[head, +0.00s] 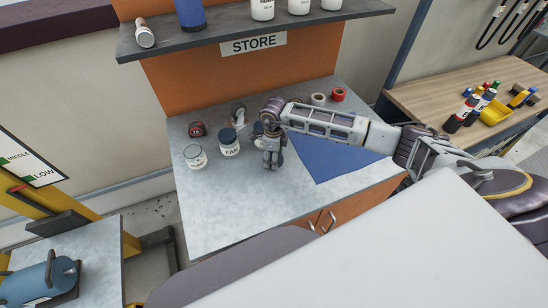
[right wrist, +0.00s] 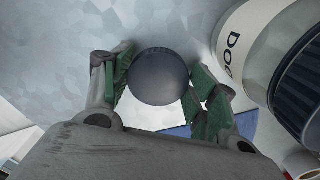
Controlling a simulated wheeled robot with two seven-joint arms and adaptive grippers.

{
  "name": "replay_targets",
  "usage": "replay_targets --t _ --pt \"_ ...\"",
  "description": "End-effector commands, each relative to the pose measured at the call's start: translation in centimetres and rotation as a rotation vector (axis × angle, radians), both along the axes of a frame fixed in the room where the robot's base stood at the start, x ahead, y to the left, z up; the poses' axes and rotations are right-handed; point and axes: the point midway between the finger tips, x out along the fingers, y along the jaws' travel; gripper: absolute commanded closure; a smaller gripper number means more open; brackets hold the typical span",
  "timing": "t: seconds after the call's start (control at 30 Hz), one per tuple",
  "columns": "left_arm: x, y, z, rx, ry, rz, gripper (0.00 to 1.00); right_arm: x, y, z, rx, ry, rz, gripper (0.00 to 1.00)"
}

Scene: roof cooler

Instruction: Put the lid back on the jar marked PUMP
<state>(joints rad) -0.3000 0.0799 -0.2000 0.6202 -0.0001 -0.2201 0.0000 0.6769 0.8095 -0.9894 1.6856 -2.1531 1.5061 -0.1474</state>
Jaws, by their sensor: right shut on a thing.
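My right gripper (head: 271,164) is over the grey worktop, to the right of the jars, fingers pointing down. In the right wrist view its green-padded fingers are shut on a dark round lid (right wrist: 160,77). I cannot tell how high the lid is above the worktop. A jar at the left (head: 195,157) appears to have no lid; its label is too small to read. Beside it stands a jar with a dark blue lid and a label that seems to read FAN (head: 229,144). A third jar, its label starting DOO (right wrist: 245,45), has a dark lid and stands close beside the gripper.
A red tape measure (head: 197,129), tape rolls (head: 338,94) and a blue mat (head: 345,160) lie on the worktop (head: 215,215). The STORE shelf (head: 250,32) with bottles overhangs the back. The front left of the worktop is clear.

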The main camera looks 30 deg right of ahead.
Motion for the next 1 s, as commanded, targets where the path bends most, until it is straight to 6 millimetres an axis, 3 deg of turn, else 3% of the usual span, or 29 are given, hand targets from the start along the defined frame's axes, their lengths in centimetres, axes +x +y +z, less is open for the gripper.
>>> replay_targets --t 0.37,1.0 --pt "0.0 0.0 -0.6 0.0 0.0 0.0 0.45 0.1 0.0 2.6 0.0 -0.003 0.001 0.48" --pt "0.0 0.0 -2.9 0.0 0.0 0.0 0.45 0.1 0.0 14.5 0.0 -0.004 0.0 0.48"
